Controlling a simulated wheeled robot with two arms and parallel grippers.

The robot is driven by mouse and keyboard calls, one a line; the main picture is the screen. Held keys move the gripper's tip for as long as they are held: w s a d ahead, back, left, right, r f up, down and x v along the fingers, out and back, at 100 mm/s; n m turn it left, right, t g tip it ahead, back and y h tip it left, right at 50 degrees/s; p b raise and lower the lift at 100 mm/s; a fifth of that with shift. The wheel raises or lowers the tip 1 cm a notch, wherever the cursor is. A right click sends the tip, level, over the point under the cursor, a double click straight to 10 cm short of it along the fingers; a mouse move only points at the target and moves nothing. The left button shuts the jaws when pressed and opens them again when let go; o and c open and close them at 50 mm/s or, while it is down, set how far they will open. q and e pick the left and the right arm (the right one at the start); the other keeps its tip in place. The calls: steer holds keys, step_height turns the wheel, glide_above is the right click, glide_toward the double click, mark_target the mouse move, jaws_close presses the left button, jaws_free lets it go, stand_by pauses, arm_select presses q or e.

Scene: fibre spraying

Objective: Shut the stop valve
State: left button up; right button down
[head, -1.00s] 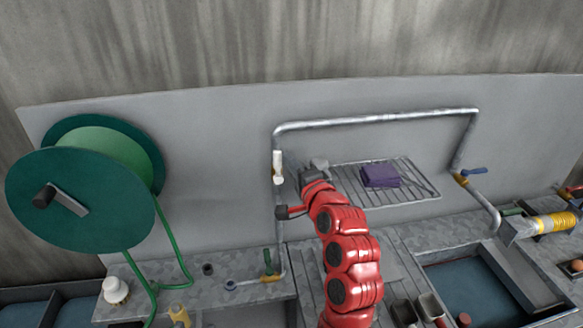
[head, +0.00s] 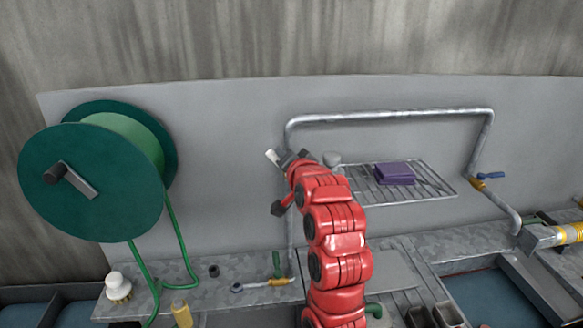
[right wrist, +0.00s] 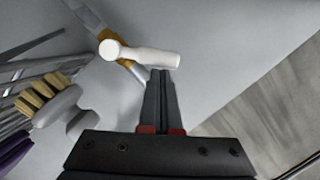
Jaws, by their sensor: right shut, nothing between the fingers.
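A valve with a white lever (head: 272,156) sits on the left upright of the metal pipe (head: 390,117). In the right wrist view the white lever (right wrist: 150,56) lies at an angle across the pipe, over a brass-coloured body (right wrist: 118,47). My right gripper (head: 283,157) is shut and empty. In the right wrist view its fingertips (right wrist: 160,76) are right at the lever's underside; I cannot tell whether they touch. My arm hides part of the pipe below the valve. My left gripper is not in view.
A wire rack (head: 425,187) right of my arm holds a purple cloth (head: 394,174). A brush (right wrist: 55,100) is close beside my gripper. A blue-lever valve (head: 490,175) and a green-lever valve (head: 277,264) are on other pipe parts. A green hose reel (head: 95,180) stands left.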

steer(key=s+a+f+n+h+b, duration=0.1)
steer(key=a+f+n+h+b, duration=0.1)
steer(key=a+f+n+b, duration=0.2)
steer(key=shift+a+n+h+b, duration=0.35)
steer(key=shift+n+b, duration=1.05)
steer(key=shift+b, duration=0.85)
steer(key=shift+s+d, duration=0.1)
steer(key=shift+d, duration=0.05)
